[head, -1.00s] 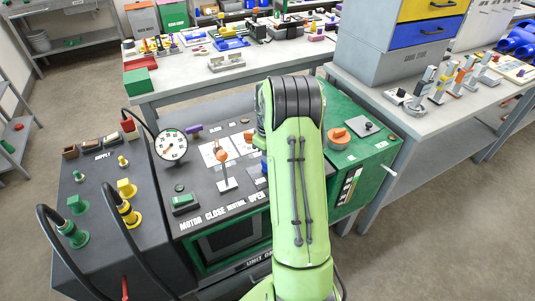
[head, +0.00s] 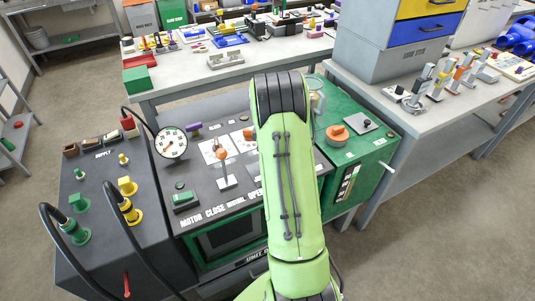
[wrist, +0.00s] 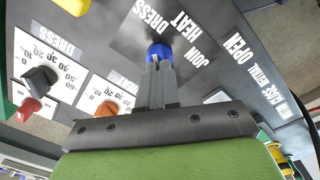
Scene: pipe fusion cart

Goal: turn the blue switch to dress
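The blue switch (wrist: 159,52) is a round knob on the dark panel in the wrist view. The word labels DRESS (wrist: 141,19), HEAT (wrist: 178,29) and JOIN (wrist: 196,57) stand around its far side. My gripper (wrist: 157,66) is at the switch, its two grey fingers close together and overlapping the near part of the knob. They look closed on it. The fingers hide the knob's near side, so I cannot tell which label it points to. In the head view my green arm hides the switch and my gripper.
In the wrist view, a black knob (wrist: 40,80) and an orange knob (wrist: 107,108) sit on white dials beside the switch. Black hoses arch at the left.

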